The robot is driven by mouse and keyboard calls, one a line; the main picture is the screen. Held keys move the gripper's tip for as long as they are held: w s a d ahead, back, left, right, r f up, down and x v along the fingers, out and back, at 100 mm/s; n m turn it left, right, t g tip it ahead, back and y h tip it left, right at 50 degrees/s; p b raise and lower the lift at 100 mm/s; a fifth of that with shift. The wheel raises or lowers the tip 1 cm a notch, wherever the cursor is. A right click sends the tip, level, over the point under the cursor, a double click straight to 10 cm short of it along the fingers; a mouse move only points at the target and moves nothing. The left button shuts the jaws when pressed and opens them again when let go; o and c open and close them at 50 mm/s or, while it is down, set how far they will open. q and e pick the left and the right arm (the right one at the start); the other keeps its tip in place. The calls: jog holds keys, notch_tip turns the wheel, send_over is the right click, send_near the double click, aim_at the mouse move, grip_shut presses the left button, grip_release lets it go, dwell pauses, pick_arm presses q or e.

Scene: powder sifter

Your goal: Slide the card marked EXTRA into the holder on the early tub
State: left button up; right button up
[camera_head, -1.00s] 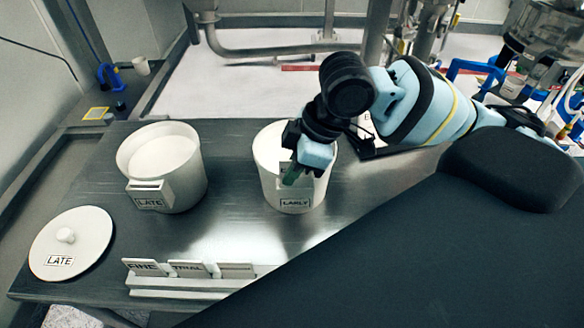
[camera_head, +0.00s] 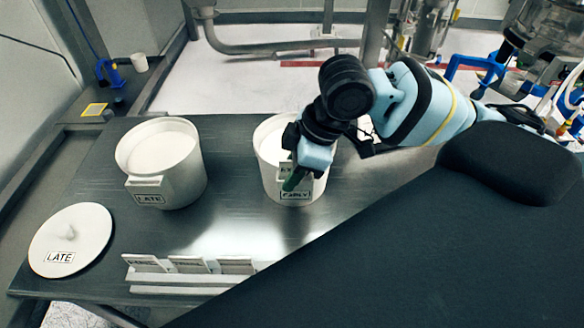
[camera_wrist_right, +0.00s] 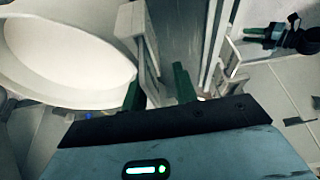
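The early tub (camera_head: 270,150) is a white open tub on the table's far side, with an EARLY label low on its front. The card (camera_head: 286,168), of which only the letters EX show, stands upright at the tub's front above that label. In the wrist view, the card and holder (camera_wrist_right: 150,55) show nearly edge-on beside the tub. My right gripper (camera_wrist_right: 158,90) is in front of the tub with its green fingers apart. A gap shows between the card and the right-hand finger. The gripper partly hides the card in the head view, so its depth in the holder is unclear. My left gripper is out of view.
The late tub (camera_head: 168,165) stands to the left with an empty-looking holder. The LATE lid (camera_head: 85,235) lies at the table's left edge. A white rack (camera_head: 180,282) with several cards stands at the near edge. The table between the tubs is clear.

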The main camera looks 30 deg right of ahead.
dwell(0.3)
jog(key=v, duration=0.7)
jog(key=shift+d+r+p, duration=0.15)
jog(key=shift+r+p, duration=0.25)
